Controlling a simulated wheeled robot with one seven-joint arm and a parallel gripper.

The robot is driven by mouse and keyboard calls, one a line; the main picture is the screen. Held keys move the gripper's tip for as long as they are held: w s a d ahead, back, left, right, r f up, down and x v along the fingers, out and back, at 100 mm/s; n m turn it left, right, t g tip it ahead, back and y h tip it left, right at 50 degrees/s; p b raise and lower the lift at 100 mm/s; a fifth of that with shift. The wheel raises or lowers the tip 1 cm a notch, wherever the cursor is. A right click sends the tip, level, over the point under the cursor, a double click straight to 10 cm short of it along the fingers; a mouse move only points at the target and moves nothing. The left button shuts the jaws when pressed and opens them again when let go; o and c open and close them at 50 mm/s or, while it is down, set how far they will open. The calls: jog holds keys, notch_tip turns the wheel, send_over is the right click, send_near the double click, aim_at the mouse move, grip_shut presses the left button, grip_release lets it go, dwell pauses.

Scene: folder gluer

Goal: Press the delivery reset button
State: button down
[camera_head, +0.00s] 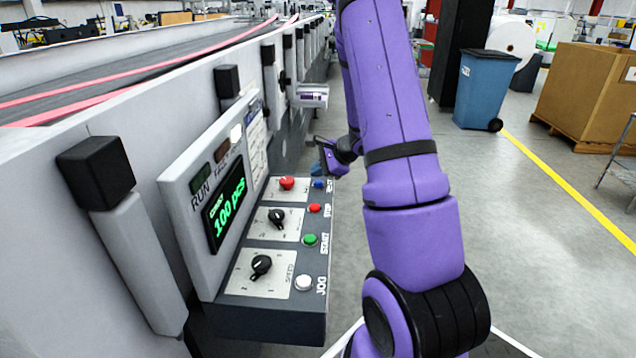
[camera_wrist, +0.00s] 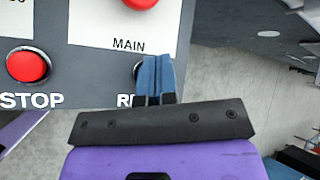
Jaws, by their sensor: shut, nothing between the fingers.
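The control panel (camera_head: 262,312) is on the side of the folder gluer. The blue reset button (camera_head: 318,184) is at its far right corner, beside a partly hidden label. My gripper (camera_head: 318,168) is right at this corner, its blue fingers shut and empty. In the wrist view, the shut fingers (camera_wrist: 155,75) lie over the spot beside a label starting "RE". Only a sliver of the button's rim shows at their left, so I cannot tell whether they touch the button.
Close by are the red STOP button (camera_head: 314,208), the red MAIN button (camera_head: 287,183), the green START button (camera_head: 310,240), the white JOG button (camera_head: 303,283) and two black knobs. The display (camera_head: 226,207) reads 100 pcs. The floor to the right is open, with a blue bin (camera_head: 486,88) farther back.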

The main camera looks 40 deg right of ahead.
aim_at(318, 183)
jog(key=shift+f, duration=0.15)
dwell(0.3)
jog(key=shift+f, duration=0.25)
jog(key=shift+f, duration=0.5)
dwell(0.8)
dwell(0.3)
jog(key=shift+r, duration=0.95)
jog(key=shift+r, duration=2.5)
